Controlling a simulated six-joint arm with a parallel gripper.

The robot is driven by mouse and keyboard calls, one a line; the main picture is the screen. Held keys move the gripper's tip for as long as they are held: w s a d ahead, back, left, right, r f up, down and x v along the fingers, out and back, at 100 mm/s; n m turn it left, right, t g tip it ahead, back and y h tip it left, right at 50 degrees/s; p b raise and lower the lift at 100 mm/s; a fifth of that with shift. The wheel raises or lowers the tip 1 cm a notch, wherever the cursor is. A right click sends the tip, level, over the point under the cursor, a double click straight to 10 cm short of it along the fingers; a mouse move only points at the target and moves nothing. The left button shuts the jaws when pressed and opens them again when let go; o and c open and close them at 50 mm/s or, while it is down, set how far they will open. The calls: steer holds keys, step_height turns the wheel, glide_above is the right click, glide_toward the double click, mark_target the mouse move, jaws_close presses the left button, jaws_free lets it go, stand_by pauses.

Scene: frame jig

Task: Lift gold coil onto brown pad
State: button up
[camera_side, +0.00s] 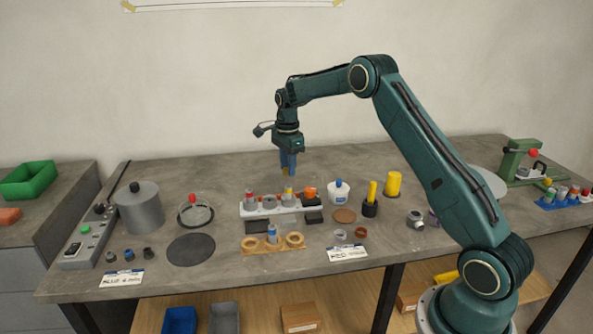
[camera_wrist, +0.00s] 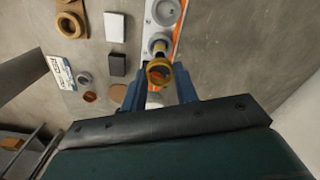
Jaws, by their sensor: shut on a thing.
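The gold coil (camera_wrist: 159,82) is a small ring held between the blue fingertips of my gripper (camera_wrist: 159,86) in the wrist view. The brown pad (camera_side: 345,215) is a flat round disc on the table, right of the rack and in front of a white bottle with a blue cap. In the wrist view the pad (camera_wrist: 118,93) is partly hidden, left of my left finger. Nothing lies on it.
The rack holds several coloured parts. A dark round mat (camera_side: 191,249) lies bare at left.

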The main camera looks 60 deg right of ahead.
step_height(320, 180, up, 12)
steer(key=shift+f, duration=0.2)
steer(key=shift+r, duration=0.1)
stand_by(0.7)
steer(key=shift+r, duration=2.15)
steer(key=s+d+f, duration=0.1)
steer(key=s+f, duration=0.4)
steer(key=f, duration=0.2)
steer(key=s+d+f, duration=0.2)
steer(key=s+f, duration=0.4)
steer(key=f, duration=0.1)
steer(key=s+d+f, duration=0.2)
steer(key=s+f, duration=0.4)
steer(key=f, duration=0.1)
steer(key=shift+s+d+f, duration=0.15)
steer(key=shift+f, duration=0.05)
